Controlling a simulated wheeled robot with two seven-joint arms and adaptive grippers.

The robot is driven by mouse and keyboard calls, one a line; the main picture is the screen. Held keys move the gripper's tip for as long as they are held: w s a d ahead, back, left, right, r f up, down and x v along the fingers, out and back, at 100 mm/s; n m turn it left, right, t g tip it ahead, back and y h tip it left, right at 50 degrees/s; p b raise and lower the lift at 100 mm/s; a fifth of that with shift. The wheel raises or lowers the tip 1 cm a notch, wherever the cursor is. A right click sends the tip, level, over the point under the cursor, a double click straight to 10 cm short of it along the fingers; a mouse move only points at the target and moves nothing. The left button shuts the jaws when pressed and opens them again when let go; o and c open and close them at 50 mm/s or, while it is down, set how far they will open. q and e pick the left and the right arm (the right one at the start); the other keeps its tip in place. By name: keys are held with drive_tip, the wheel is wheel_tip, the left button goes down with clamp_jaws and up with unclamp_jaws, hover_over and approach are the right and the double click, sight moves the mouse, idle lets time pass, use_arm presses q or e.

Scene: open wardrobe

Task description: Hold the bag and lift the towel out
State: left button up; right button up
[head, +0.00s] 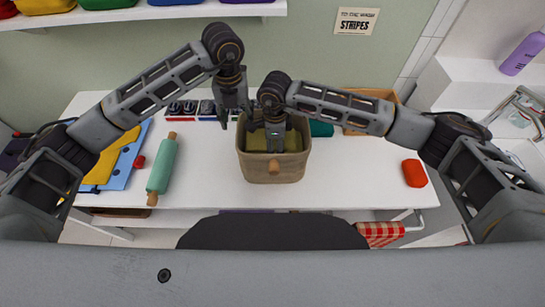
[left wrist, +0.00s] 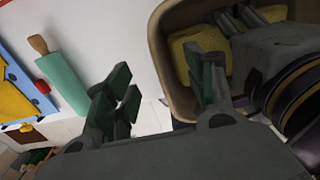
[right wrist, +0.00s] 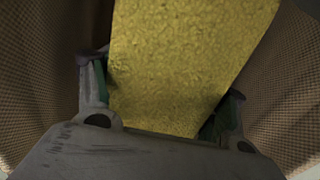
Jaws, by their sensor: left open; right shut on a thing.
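The tan bag (head: 273,172) stands open on the white table, and its rim also shows in the left wrist view (left wrist: 158,50). The yellow towel (right wrist: 185,50) is inside it, with parts visible on both sides of my right gripper in the head view. My right gripper (right wrist: 160,100) reaches down into the bag and is shut on the towel, which fills the space between its fingers. My left gripper (left wrist: 160,95) is open at the bag's left side. The bag's left rim shows near the gap between its fingers, and I see no clear contact.
A green rolling pin (head: 162,165) and a blue and yellow board (head: 118,160) lie to the left. A red object (head: 414,173) lies at the right. An orange-brown box (head: 372,95) stands behind my right arm. The table's front right is mostly clear.

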use_arm(q)
drive_tip(key=shift+r+p, duration=1.25)
drive_tip(key=shift+r, duration=1.4)
use_arm(e)
drive_tip(key=shift+r, duration=1.4)
use_arm(q)
drive_tip(key=shift+w, duration=0.1)
use_arm(e)
drive_tip(key=shift+a, duration=0.1)
